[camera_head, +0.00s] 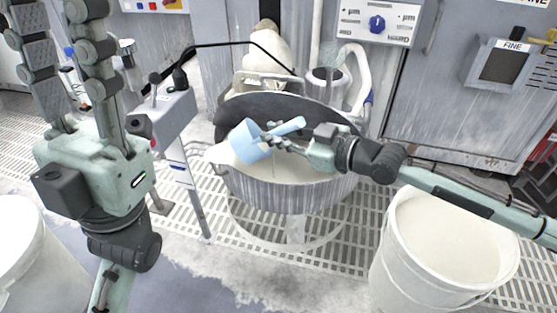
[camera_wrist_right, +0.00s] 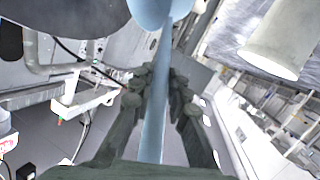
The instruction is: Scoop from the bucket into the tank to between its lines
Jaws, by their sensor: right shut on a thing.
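A light blue scoop (camera_head: 250,144) is over the left part of a round grey tank (camera_head: 290,187) with pale contents. The scoop looks tilted; I cannot tell whether anything is in it. My right gripper (camera_head: 275,141) is shut on its handle, which also shows between the fingers in the right wrist view (camera_wrist_right: 155,115). A white bucket (camera_head: 388,262) with cream-coloured contents stands on the floor at the right, below my right arm. My left gripper (camera_head: 60,25) points up at the far left, its fingers apart and empty. I cannot make out the tank's lines.
Another white bucket (camera_head: 35,255) is at the left edge. A grey control post (camera_head: 178,115) with a lever stands left of the tank. Cabinets (camera_head: 440,120) and pipes are close behind. Floor grating surrounds the tank's stand.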

